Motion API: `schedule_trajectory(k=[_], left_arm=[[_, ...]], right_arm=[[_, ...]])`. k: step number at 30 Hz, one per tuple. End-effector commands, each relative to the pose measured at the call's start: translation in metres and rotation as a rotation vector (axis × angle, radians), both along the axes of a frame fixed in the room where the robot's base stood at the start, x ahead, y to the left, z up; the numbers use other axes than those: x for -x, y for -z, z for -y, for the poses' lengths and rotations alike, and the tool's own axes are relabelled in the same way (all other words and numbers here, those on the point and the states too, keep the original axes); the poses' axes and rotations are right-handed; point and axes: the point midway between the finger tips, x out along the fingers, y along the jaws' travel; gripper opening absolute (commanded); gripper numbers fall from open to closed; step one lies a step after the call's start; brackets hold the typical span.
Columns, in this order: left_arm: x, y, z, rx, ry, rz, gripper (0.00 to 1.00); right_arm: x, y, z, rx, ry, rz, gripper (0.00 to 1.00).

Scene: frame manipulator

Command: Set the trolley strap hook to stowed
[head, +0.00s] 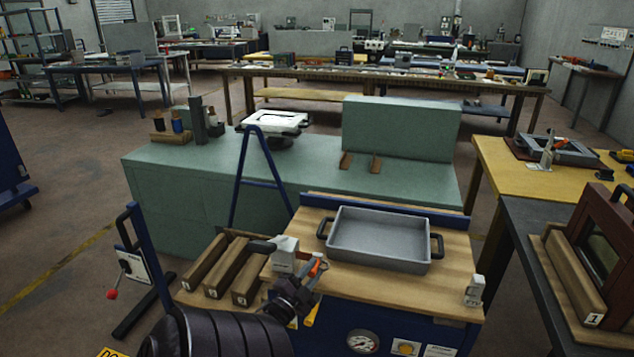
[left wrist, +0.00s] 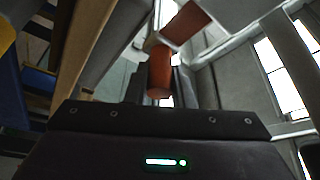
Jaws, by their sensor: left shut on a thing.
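The trolley (head: 455,307) has a wooden top and a blue front, and stands right in front of me. My left gripper (head: 312,279) is at its front left edge in the head view. It is shut on a small orange-red piece (head: 316,267), which appears to be the strap hook. In the left wrist view this piece (left wrist: 160,76) is a short rounded grip between the fingers, with a flat orange-brown part (left wrist: 186,22) above it. The gripper and arm hide much of the hook and its mount. My right gripper is not in view.
A grey tray (head: 380,240) lies on the trolley top, with a white block (head: 285,254) left of it. Wooden blocks (head: 226,268) lie at the left. A red-knobbed lever (head: 112,294) is farther left. A green bench (head: 300,172) stands behind.

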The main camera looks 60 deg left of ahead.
Motion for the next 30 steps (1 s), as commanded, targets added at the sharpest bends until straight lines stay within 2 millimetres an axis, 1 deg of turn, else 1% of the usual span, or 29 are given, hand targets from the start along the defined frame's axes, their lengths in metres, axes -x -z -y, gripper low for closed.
schedule_trajectory(k=[5,6,10,17,20,23,30], left_arm=[[0.0,0.001,0.0,0.001,-0.001,-0.003,0.0],[0.0,0.001,0.0,0.001,-0.001,-0.003,0.26],[0.0,0.001,0.0,0.0,-0.001,-0.002,0.43],[0.0,0.001,0.0,0.001,0.0,-0.001,0.43],[0.003,0.002,0.002,0.002,-0.001,-0.002,0.43],[0.013,0.006,0.008,0.002,-0.001,-0.003,0.43],[0.048,0.014,0.028,0.002,-0.003,-0.004,0.43]], right_arm=[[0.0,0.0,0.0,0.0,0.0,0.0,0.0],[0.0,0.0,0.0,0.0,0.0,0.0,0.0],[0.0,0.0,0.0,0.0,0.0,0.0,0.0],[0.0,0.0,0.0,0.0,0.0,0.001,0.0],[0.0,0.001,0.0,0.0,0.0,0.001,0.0],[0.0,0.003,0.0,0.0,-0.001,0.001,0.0],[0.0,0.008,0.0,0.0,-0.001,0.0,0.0]])
